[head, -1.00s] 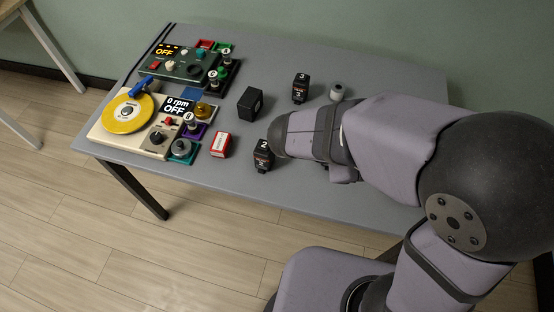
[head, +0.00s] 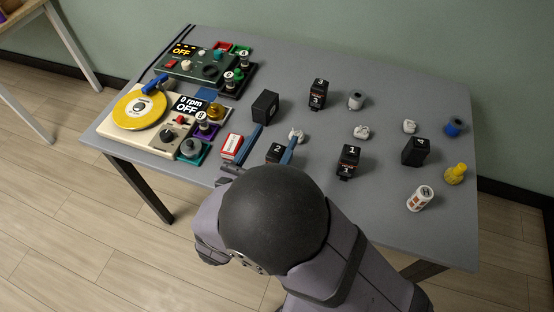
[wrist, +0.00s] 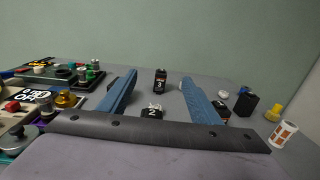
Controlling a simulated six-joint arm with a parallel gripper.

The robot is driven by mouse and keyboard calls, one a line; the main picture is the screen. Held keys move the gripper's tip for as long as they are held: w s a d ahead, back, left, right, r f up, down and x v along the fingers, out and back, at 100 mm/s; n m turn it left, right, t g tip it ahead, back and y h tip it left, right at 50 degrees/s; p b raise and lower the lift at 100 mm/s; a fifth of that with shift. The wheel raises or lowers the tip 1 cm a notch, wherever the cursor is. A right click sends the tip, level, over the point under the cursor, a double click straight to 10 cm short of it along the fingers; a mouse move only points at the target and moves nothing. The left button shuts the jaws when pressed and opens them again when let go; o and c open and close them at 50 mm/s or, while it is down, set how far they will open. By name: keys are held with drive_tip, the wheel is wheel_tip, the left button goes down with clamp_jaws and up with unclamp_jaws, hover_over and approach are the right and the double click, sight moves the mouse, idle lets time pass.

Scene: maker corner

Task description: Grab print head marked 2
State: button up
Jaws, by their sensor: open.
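The print head marked 2 (head: 275,152) is a black block with a white 2 on its top, near the table's front edge. It shows low between my fingers in the wrist view (wrist: 152,114), partly hidden behind the gripper's dark crossbar. My gripper (head: 276,133) is open and empty, its two blue fingers on either side of print head 2 in the head view. I cannot tell how high the fingers are above the table. A small white piece (head: 296,136) lies behind print head 2, by the right finger.
A red-and-white box (head: 232,146) and a black box (head: 265,106) stand close to the left finger. A turntable device (head: 140,109) fills the left.

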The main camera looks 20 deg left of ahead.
wheel_tip(320, 180, down, 12)
drive_tip(key=shift+r, duration=0.2)
drive_tip(key=shift+w+d+r, duration=0.1)
drive_tip(key=shift+w, duration=0.65)
drive_tip(key=shift+w+p, duration=1.05)
drive_tip(key=shift+w, duration=1.9)
drive_tip(key=c, duration=1.3)
